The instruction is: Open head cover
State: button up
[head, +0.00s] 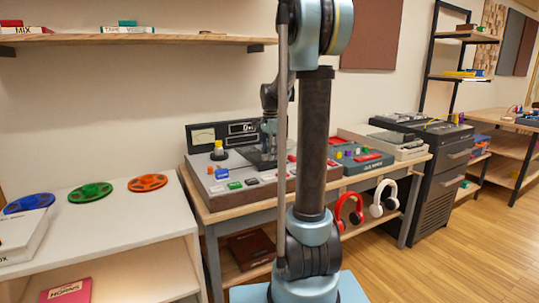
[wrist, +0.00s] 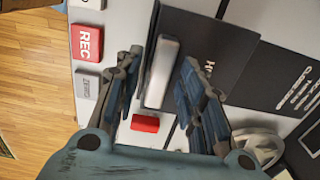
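The dark head cover (wrist: 205,45), with partly hidden white lettering, lies on the light panel of a tape machine in the wrist view. A light grey bar-shaped handle (wrist: 161,72) stands along its left side. My gripper (wrist: 163,62) is open, with one finger on each side of the handle and visible gaps between. Whether the cover is lifted at all I cannot tell. In the head view my gripper (head: 262,157) points down over the machine (head: 228,178), and my arm hides part of it. The cover is not clear there.
A red REC button (wrist: 88,42) and a grey button (wrist: 88,84) lie left of my gripper; a small red block (wrist: 145,123) is between the fingers' bases. Red headphones (head: 349,210) and white headphones (head: 384,198) hang at the bench front. Coloured reels (head: 90,192) lie on the left cabinet.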

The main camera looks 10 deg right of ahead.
grip_shut()
jog(key=shift+w+a, duration=0.55)
jog(key=shift+w, duration=1.05)
jog(key=shift+w+a, duration=0.5)
jog(key=shift+w, duration=1.15)
jog(key=shift+w+a, duration=0.55)
jog(key=shift+w, duration=1.05)
grip_release()
notch_tip(320, 180, up, 12)
